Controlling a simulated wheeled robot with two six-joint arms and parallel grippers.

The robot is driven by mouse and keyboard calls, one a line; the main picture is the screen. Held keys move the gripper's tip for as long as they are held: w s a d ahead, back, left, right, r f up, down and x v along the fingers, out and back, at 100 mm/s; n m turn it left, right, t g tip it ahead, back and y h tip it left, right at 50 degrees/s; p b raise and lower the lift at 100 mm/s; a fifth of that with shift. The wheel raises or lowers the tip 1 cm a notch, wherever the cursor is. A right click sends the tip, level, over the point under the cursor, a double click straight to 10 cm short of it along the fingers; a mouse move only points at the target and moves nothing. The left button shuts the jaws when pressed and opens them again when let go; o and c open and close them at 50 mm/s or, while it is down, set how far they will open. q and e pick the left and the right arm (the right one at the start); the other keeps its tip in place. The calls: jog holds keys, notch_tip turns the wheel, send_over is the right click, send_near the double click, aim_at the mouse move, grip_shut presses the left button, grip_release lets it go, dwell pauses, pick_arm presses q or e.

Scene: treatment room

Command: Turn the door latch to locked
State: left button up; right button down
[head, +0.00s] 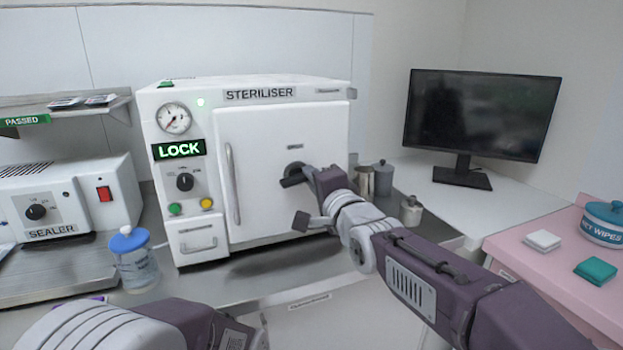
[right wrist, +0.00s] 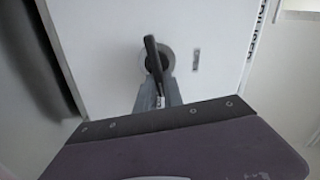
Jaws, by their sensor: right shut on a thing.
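The white steriliser (head: 270,110) stands on the counter with its door (head: 265,140) closed. A green lit sign on its front reads LOCK (head: 179,149). The black door latch (head: 291,181) sits on a round dark hub on the door; in the right wrist view the latch lever (right wrist: 152,52) stands nearly upright in the picture across its grey hub. My right gripper (head: 308,177) is at the latch, and its fingers (right wrist: 160,96) are shut on the lever's near end. The fingers partly hide the lever. My left arm shows at the bottom left, but its gripper is out of view.
A blue-lidded jar (head: 135,262) and a sealer (head: 65,195) stand left of the steriliser. Metal canisters (head: 382,178) stand close to its right side. A monitor (head: 480,115) is further right. A pink surface (head: 530,250) holds wipes and small packs.

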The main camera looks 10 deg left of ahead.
jog(key=shift+f+m, duration=0.25)
jog(key=shift+m, duration=0.75)
jog(key=c, duration=1.5)
grip_release()
jog(key=shift+o, duration=0.2)
jog(key=v, duration=0.9)
